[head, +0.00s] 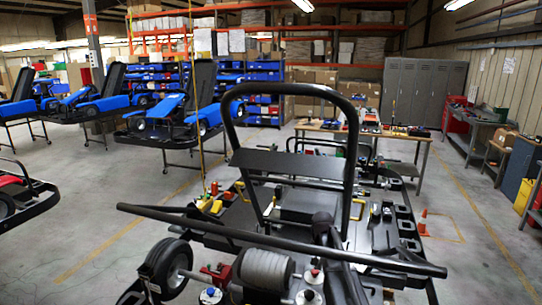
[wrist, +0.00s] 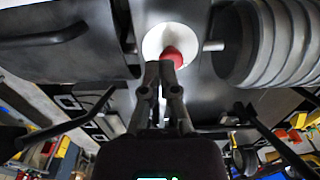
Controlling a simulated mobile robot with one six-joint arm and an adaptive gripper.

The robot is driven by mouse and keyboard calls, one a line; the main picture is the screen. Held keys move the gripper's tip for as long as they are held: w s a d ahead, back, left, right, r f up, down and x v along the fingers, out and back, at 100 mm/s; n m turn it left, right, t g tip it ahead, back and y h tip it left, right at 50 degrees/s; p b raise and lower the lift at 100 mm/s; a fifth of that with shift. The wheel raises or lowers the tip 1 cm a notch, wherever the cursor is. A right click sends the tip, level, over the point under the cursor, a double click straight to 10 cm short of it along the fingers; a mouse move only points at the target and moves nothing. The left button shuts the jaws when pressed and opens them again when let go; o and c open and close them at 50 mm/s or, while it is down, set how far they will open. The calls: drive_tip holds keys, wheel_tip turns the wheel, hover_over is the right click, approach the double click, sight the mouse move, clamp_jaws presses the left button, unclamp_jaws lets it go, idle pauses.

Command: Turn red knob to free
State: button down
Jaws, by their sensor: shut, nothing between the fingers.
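In the head view, small white discs with red or blue tops stand on the kart at the bottom, beside a grey ribbed cylinder (head: 266,269). Any label around the knob is too small to read.
The grey ribbed cylinder also fills the upper right of the wrist view (wrist: 268,42). A black kart hoop (head: 232,115) and a long dark bar (head: 165,215) stand around the work area. Blue karts (head: 170,112) and a workbench (head: 405,138) are farther back. Open floor lies left.

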drive_tip(key=shift+f+b, duration=2.15)
drive_tip(key=shift+f, duration=0.35)
drive_tip(key=shift+w, duration=0.35)
drive_tip(key=shift+w+a, duration=0.1)
drive_tip(key=shift+a, duration=0.55)
drive_tip(key=shift+w+a, duration=0.25)
drive_tip(key=shift+a, duration=0.1)
drive_tip(key=shift+s+a, duration=0.25)
idle(0.3)
drive_tip(key=shift+r, duration=0.1)
idle(0.3)
wheel_tip(320, 180, up, 6)
drive_tip(key=p, duration=0.6)
drive_tip(key=shift+s, duration=0.1)
